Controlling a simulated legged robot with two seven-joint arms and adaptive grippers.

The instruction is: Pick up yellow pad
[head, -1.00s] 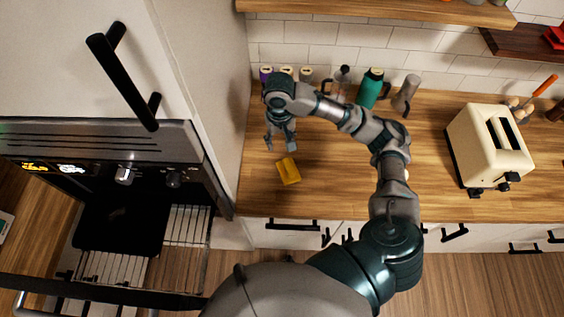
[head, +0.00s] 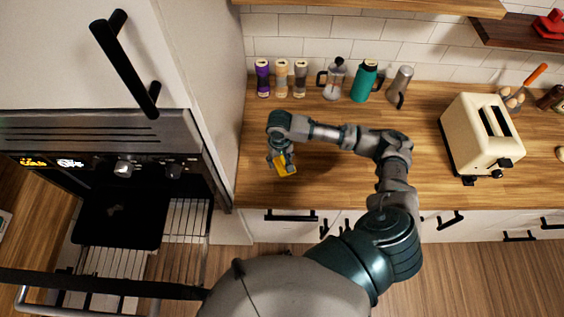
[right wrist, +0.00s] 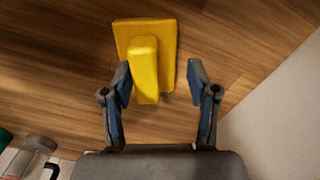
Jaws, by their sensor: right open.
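The yellow pad (head: 288,170) lies on the wooden counter, partly hidden by my right gripper in the head view. In the right wrist view the yellow pad (right wrist: 147,62) has a flat base with a raised handle block on top. My right gripper (head: 281,165) is open above the pad. In the right wrist view its two fingers (right wrist: 162,84) stand apart, with the near end of the handle block between them, closer to the left finger. I cannot tell whether that finger touches it. My left gripper is not in view.
Several jars (head: 282,78), a French press (head: 333,80), a teal flask (head: 365,82) and a grey bottle (head: 400,84) stand along the tiled wall. A cream toaster (head: 482,135) is at right. A tall cabinet with an open oven (head: 120,215) borders the counter's left side.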

